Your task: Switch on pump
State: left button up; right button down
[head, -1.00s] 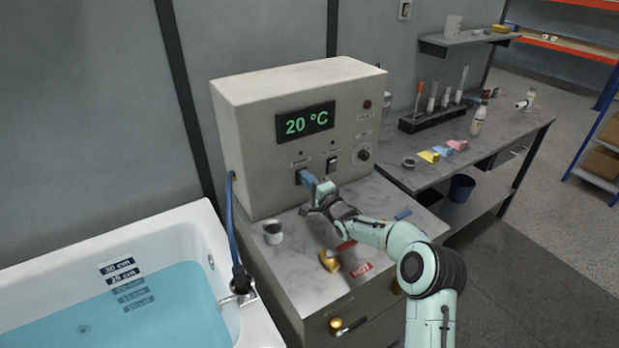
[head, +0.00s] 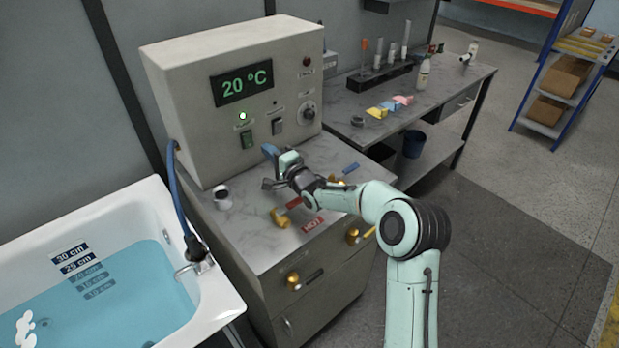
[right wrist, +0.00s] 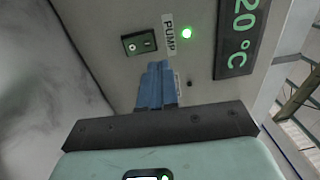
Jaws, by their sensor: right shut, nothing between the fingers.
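The control box (head: 170,95) stands on the cabinet with a 20 °C display (head: 242,84). The pump switch (head: 247,139) is a green rocker on its front, below a lit green lamp (head: 242,116). In the right wrist view the switch (right wrist: 139,42) sits beside a PUMP label (right wrist: 169,33) and the lit lamp (right wrist: 187,33). My right gripper (head: 269,151) is shut and empty, its blue fingers just in front of the box, apart from the switch. The fingers (right wrist: 156,86) also show in the right wrist view. My left gripper is out of view.
A second switch (head: 277,127) and a knob (head: 308,113) are right of the pump switch. The cabinet top (head: 245,225) holds a small cup (head: 222,197) and a HOT tag (head: 313,224). The bathtub (head: 215,295) with water stands left; a blue hose (head: 183,205) runs to its tap.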

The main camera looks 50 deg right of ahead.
jog(key=s+a+r+b, duration=0.1)
jog(key=s+r, duration=0.1)
jog(key=s, duration=1.3)
jog(key=shift+a+r, duration=0.2)
jog(key=shift+a, duration=0.2)
